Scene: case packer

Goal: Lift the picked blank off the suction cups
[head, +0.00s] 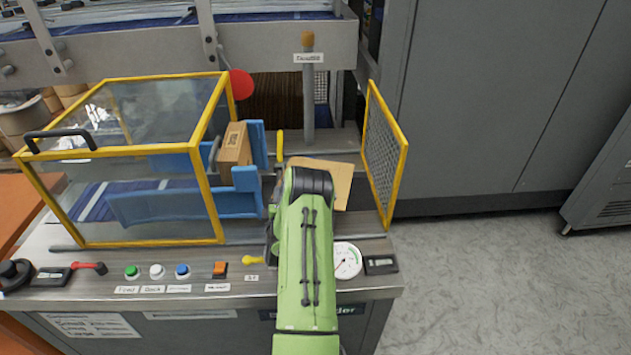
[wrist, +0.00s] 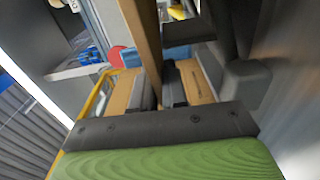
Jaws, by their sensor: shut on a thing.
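The tan cardboard blank (head: 335,178) shows in the head view just beyond and right of my green wrist, above the machine's deck. In the wrist view the blank (wrist: 147,38) stands nearly edge-on, running down between the dark fingers of my gripper (wrist: 157,90). The gripper is shut on it. In the head view my own arm hides the fingers and the near part of the blank. I cannot make out the suction cups in either view, nor tell whether the blank still touches them.
A yellow-framed clear guard (head: 207,200) encloses the left side, with blue guides (head: 247,182) and a brown carton (head: 235,150) by its right end. A yellow mesh panel (head: 387,150) stands close on the right. A grey post (head: 309,100) rises behind. Buttons and a gauge (head: 346,262) line the front.

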